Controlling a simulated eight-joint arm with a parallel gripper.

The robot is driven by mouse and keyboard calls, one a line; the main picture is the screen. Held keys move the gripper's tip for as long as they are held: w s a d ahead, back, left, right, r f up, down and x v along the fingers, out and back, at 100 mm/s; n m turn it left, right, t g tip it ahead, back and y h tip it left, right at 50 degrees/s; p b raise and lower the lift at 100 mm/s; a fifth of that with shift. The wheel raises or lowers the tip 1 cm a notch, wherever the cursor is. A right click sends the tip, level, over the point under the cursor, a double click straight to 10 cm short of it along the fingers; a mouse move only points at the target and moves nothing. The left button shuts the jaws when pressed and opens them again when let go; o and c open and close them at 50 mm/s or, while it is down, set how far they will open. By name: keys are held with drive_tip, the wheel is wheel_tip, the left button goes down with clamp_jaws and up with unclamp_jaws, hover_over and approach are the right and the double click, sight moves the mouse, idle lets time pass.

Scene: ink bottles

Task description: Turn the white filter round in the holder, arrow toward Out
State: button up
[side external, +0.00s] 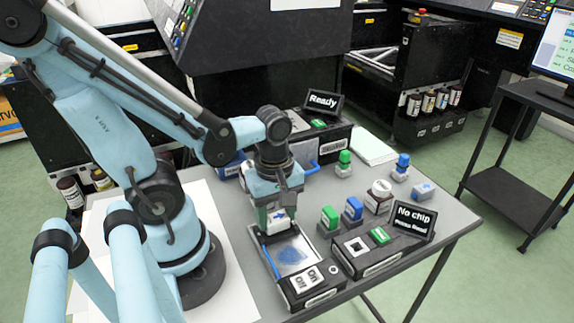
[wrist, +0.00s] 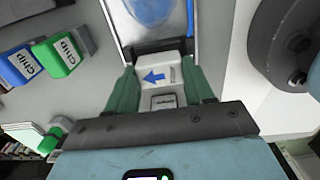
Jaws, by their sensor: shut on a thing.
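The white filter (wrist: 172,73) carries a blue arrow that points left in the wrist view; it also shows in the side view (side external: 281,225). My gripper (wrist: 160,88) has its green fingers on both sides of the filter and is shut on it; it also shows in the side view (side external: 276,217). No Out mark is legible.
An On/Off switch box (side external: 308,283) stands at the tray's near end. Right of it are a "No chip" unit (side external: 375,252) and green (side external: 330,217) and blue (side external: 353,208) capped blocks. A "Ready" unit (side external: 325,143) stands behind.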

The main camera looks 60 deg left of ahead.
drive_tip(key=shift+f, duration=0.4)
idle(0.7)
drive_tip(key=o, duration=1.1)
drive_tip(key=shift+o, duration=0.6)
drive_tip(key=shift+o, duration=1.2)
drive_tip(key=shift+r, duration=0.1)
drive_tip(key=shift+r, duration=3.45)
